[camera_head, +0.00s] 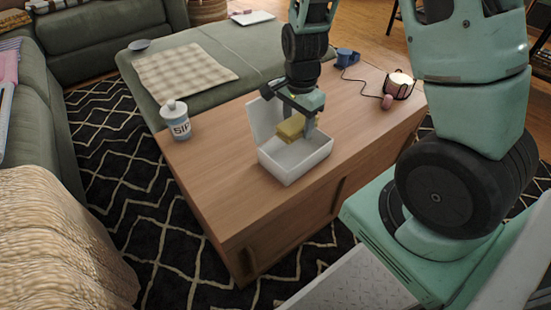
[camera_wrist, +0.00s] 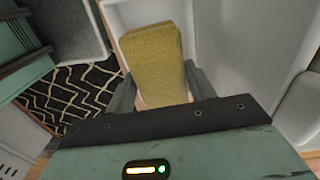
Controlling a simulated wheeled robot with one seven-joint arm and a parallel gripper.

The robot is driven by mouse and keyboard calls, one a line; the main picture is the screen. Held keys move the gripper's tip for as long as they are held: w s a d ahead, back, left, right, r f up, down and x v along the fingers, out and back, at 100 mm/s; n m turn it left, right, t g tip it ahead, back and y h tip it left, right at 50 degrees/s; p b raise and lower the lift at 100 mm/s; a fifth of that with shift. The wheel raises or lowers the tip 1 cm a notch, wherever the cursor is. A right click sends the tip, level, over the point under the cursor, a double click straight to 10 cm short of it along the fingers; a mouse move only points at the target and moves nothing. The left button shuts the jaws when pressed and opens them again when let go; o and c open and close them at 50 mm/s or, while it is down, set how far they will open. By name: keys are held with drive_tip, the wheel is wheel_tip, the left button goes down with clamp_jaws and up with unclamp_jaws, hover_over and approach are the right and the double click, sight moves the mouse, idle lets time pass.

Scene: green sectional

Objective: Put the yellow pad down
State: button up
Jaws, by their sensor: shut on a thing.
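The yellow pad (camera_head: 291,129) is a small block held between the fingers of my gripper (camera_head: 301,118). In the head view it is at the opening of a white box (camera_head: 297,166) with its lid raised at the back. In the wrist view the yellow pad (camera_wrist: 154,62) sits between the two grey fingers of my gripper (camera_wrist: 160,92), with white box walls around it. I cannot tell whether the pad touches the box. The pad's lower end is partly hidden by the gripper.
The box stands on a wooden table (camera_head: 215,170). A white and blue jar (camera_head: 176,122) stands at the table's left. Bare wood lies left of the box.

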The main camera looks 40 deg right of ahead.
sight(295, 157)
wheel_tip(295, 157, down, 10)
drive_tip(key=b, duration=0.4)
drive_tip(key=shift+r+b, duration=0.15)
drive_tip(key=shift+b, duration=0.15)
drive_tip(key=shift+f, duration=0.2)
drive_tip(key=o, duration=0.7)
drive_tip(key=shift+c, duration=0.2)
drive_tip(key=shift+r, duration=0.1)
